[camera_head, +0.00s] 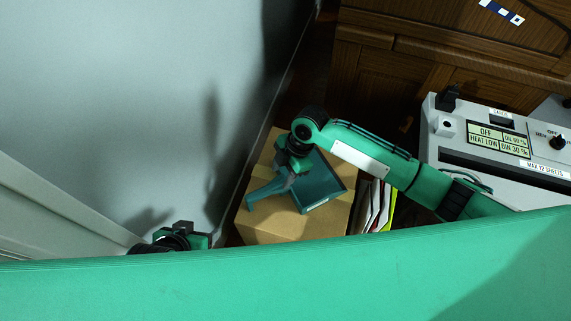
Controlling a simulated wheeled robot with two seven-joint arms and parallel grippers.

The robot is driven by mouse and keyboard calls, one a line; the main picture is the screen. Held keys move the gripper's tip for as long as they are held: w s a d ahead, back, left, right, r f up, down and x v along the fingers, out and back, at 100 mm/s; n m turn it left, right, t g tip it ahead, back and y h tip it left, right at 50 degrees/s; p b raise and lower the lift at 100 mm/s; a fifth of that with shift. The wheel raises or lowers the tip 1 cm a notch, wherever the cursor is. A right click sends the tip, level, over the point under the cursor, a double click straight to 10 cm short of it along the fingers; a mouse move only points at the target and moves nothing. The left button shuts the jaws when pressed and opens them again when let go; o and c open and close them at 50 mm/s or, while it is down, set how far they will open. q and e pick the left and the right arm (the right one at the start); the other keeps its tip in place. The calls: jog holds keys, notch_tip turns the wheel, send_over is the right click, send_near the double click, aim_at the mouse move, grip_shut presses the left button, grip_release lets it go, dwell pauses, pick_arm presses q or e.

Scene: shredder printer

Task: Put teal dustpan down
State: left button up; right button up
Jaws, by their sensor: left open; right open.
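The teal dustpan (322,184) lies over the top of a cardboard box (290,229), its handle pointing to the lower left. My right gripper (285,178) is open at the dustpan, by the place where the handle meets the pan. The wrist hides part of the dustpan there, and I cannot tell whether the fingers touch it. My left gripper (186,230) is open and empty at the lower left, near the pale wall, partly hidden by my green body.
Upright folders (373,205) stand just right of the box. A grey shredder (480,130) with labels is at the right, below a dark wooden cabinet (390,65). A pale wall (130,90) closes the left side, close to the box.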

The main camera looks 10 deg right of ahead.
jog(key=shift+v, duration=1.35)
jog(key=shift+s+a+f, duration=0.1)
jog(key=shift+s+a, duration=0.15)
jog(key=shift+s, duration=0.1)
jog(key=s+a+r+m+t+y, duration=0.1)
jog(key=s+a+m+t+y, duration=0.15)
jog(key=s+m, duration=0.55)
pick_arm(q)
jog(key=shift+s+a+r, duration=0.15)
jog(key=shift+s+a, duration=0.2)
jog(key=shift+a, duration=0.1)
pick_arm(e)
jog(key=s+d+r+m+t+h, duration=0.1)
jog(key=s+d+m, duration=0.2)
jog(key=d+m, duration=0.1)
jog(key=s+d+m+t+h, duration=0.2)
jog(key=d+m, duration=0.2)
jog(key=d, duration=0.3)
jog(key=s+d+r+m+t+h, duration=0.1)
jog(key=s+d+m+t, duration=0.1)
jog(key=d, duration=0.4)
jog(key=shift+s+r+m+h, duration=0.35)
jog(key=shift+s+m, duration=0.55)
jog(key=shift+m, duration=0.1)
pick_arm(q)
jog(key=shift+s+g, duration=0.1)
jog(key=shift+g, duration=0.2)
